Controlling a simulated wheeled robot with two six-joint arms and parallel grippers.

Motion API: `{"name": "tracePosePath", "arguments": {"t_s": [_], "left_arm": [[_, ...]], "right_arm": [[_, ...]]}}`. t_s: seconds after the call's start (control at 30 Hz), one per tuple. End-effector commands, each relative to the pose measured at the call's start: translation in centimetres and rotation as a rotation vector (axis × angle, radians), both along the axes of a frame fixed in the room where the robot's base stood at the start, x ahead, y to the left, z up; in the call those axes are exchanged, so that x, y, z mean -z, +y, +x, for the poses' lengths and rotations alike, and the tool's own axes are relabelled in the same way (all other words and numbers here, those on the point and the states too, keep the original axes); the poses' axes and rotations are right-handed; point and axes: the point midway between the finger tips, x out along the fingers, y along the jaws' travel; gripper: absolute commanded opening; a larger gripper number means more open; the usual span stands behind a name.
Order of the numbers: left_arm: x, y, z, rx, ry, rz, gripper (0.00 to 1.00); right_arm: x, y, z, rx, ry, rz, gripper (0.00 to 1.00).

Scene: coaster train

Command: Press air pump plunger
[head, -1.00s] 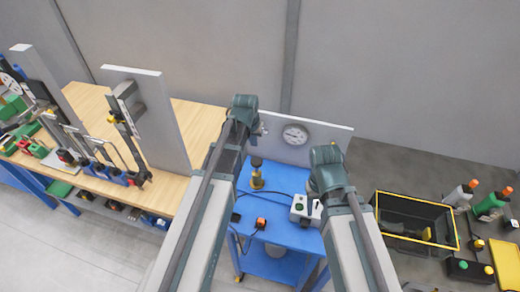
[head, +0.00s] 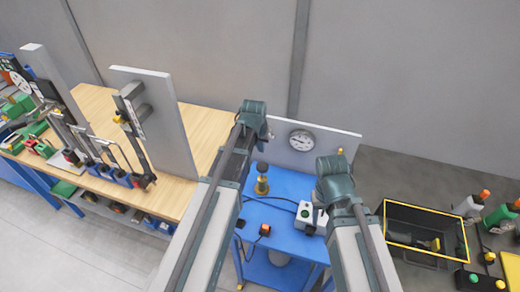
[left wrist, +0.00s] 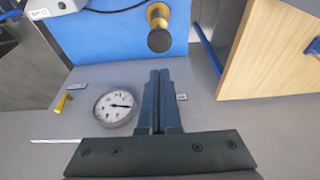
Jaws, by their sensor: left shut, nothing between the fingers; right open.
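The air pump is a small brass-coloured cylinder with a dark round plunger knob (head: 262,168), upright on the blue cart top (head: 285,187). In the left wrist view the plunger knob (left wrist: 160,40) shows beyond my left fingertips. My left gripper (left wrist: 159,74) is shut and empty, apart from the knob. In the head view my left wrist is behind and slightly left of the pump. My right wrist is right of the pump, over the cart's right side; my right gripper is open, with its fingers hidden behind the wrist.
A grey panel with a round gauge (head: 302,140) stands at the cart's back. A grey-white control box (head: 309,218) and an orange button (head: 265,230) sit on the cart. A wooden bench (head: 205,125) stands left; a black yellow-rimmed crate (head: 464,229) is at right.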

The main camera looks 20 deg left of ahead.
Motion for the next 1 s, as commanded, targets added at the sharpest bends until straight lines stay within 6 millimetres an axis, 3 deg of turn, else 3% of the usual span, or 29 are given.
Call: {"name": "tracePosePath", "arguments": {"t_s": [0.03, 0.6, 1.0], "left_arm": [[1.5, 0.0, 0.3, 0.000, 0.000, 0.000, 0.00], [9.1, -0.1, 1.8, 0.000, 0.000, 0.000, 0.00], [10.1, -0.1, 1.8, 0.000, 0.000, 0.000, 0.00]], "right_arm": [[1.5, 0.0, 0.0, -0.001, 0.000, 0.000, 0.50], [9.1, 0.0, 0.1, 0.000, -0.003, 0.000, 0.50], [10.1, 0.0, 0.1, -0.005, -0.003, -0.001, 0.50]]}}
